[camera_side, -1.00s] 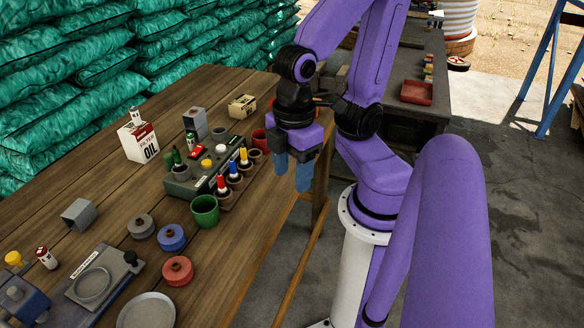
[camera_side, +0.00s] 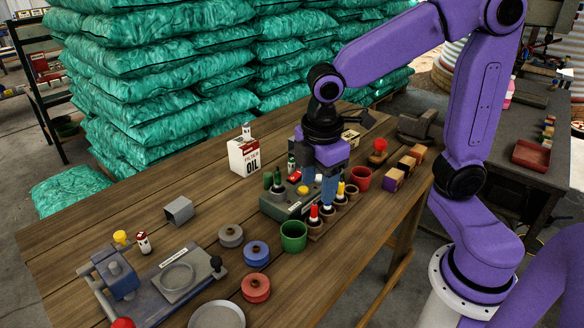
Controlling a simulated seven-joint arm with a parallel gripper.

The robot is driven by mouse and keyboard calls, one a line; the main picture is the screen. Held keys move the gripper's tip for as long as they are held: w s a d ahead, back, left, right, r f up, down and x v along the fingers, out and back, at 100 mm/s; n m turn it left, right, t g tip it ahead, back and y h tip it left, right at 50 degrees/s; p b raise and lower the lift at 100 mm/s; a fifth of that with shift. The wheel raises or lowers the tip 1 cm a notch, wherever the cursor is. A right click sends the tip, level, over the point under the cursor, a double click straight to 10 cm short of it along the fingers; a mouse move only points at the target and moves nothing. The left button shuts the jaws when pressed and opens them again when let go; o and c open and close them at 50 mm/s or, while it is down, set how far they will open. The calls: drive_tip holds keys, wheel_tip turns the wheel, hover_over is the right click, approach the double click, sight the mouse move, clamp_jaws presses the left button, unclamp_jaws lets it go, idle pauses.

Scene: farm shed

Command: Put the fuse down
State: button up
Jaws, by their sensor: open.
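My gripper (camera_side: 323,192) is open and points down over the small rack (camera_side: 319,230) on the wooden table. Its blue fingers are close to the coloured pieces in the rack: a red-topped one (camera_side: 314,213) and a yellow-topped one (camera_side: 340,189) show, and a blue one is partly covered by the fingers. I cannot tell whether the fingers touch any piece. Which thing is the fuse is not clear. A small white-and-red cylinder (camera_side: 143,243) stands upright at the left of the table. The grey-green panel box (camera_side: 283,208) stands just left of the rack.
A green cup (camera_side: 293,236) stands in front of the rack, and a red cup (camera_side: 361,179) right of it. Several blocks (camera_side: 392,179) line the right edge. Round discs (camera_side: 256,253), a grey plate (camera_side: 217,316) and an oil carton (camera_side: 245,156) are on the table.

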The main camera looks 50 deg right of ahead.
drive_tip(key=w+d+n+h, duration=0.2)
drive_tip(key=w+d, duration=0.1)
drive_tip(key=w, duration=1.1)
drive_tip(key=n+h, duration=0.1)
drive_tip(key=h, duration=0.1)
approach(292, 159)
drive_tip(key=shift+g, duration=0.4)
drive_tip(key=x, duration=0.3)
drive_tip(key=w+x, duration=0.1)
drive_tip(key=x, duration=0.2)
drive_tip(key=shift+w+a+f, duration=0.1)
drive_tip(key=shift+w+f, duration=0.15)
drive_tip(key=shift+f, duration=0.1)
drive_tip(key=x, duration=0.4)
drive_tip(key=shift+s+d, duration=0.25)
drive_tip(key=shift+s, duration=0.15)
drive_tip(key=shift+d+f+y, duration=0.2)
drive_tip(key=shift+f+y, duration=0.1)
drive_tip(key=shift+f, duration=0.25)
clamp_jaws()
